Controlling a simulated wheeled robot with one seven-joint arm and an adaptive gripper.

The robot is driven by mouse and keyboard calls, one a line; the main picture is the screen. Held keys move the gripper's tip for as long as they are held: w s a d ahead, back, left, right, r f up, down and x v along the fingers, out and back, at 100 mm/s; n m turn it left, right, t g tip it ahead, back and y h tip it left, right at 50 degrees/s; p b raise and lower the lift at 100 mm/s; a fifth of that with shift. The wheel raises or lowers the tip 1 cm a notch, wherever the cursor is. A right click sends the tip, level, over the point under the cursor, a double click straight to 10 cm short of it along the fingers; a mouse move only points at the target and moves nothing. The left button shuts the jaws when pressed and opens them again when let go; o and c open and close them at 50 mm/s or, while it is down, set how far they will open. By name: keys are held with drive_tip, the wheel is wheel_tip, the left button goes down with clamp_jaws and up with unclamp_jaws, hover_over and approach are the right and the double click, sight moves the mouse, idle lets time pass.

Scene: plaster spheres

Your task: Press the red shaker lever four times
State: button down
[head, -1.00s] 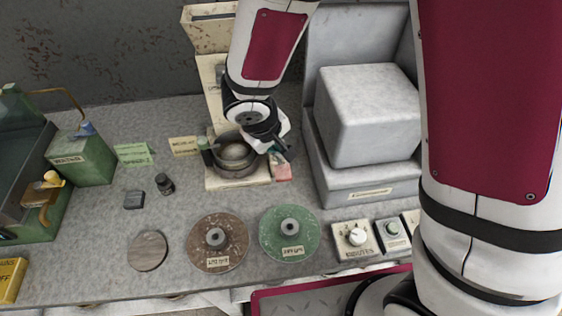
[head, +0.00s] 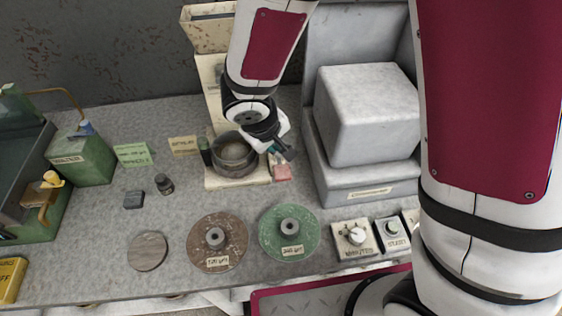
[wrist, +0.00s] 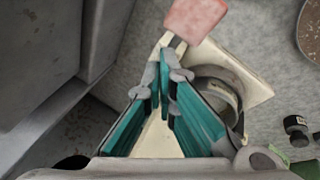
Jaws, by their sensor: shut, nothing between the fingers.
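The red shaker lever (head: 282,173) is a small faded-red pad at the right front corner of the cream shaker base (head: 240,179). In the wrist view the red lever (wrist: 195,18) shows at the top, just beyond my fingertips. My gripper (head: 286,154) is shut and empty, above and slightly behind the lever in the head view. Its teal fingers come together in the wrist view (wrist: 164,75). Whether the tips touch the lever is hard to tell; they look slightly apart. A round grey sieve pan (head: 235,155) sits on the shaker, partly hidden by my wrist.
A large grey block-shaped unit (head: 365,115) stands close to the right of my gripper. Brown (head: 217,242) and green (head: 290,232) discs lie in front, beside a dial box (head: 355,237). A dark bottle (head: 164,184) and green box (head: 82,160) are left. Bare counter lies between.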

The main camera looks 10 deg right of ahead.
drive_tip(key=shift+s+f+b, duration=0.3)
drive_tip(key=shift+f+b, duration=0.4)
drive_tip(key=shift+b, duration=0.25)
drive_tip(key=shift+s+f+b, duration=0.3)
drive_tip(key=shift+f+b, duration=0.4)
drive_tip(key=shift+b, duration=0.2)
drive_tip(key=shift+s+f+b, duration=0.3)
drive_tip(key=shift+f+b, duration=0.4)
drive_tip(key=shift+b, duration=0.25)
idle(3.7)
drive_tip(key=shift+r, duration=0.1)
idle(0.4)
drive_tip(key=shift+w+r+p, duration=0.3)
drive_tip(key=shift+r+p, duration=0.3)
drive_tip(key=shift+r, duration=0.05)
drive_tip(key=shift+w+r+p, duration=0.3)
drive_tip(key=shift+r+p, duration=0.25)
drive_tip(key=shift+r, duration=0.15)
drive_tip(key=shift+w+r+p, duration=0.3)
drive_tip(key=shift+r+p, duration=0.3)
drive_tip(key=shift+r, duration=0.05)
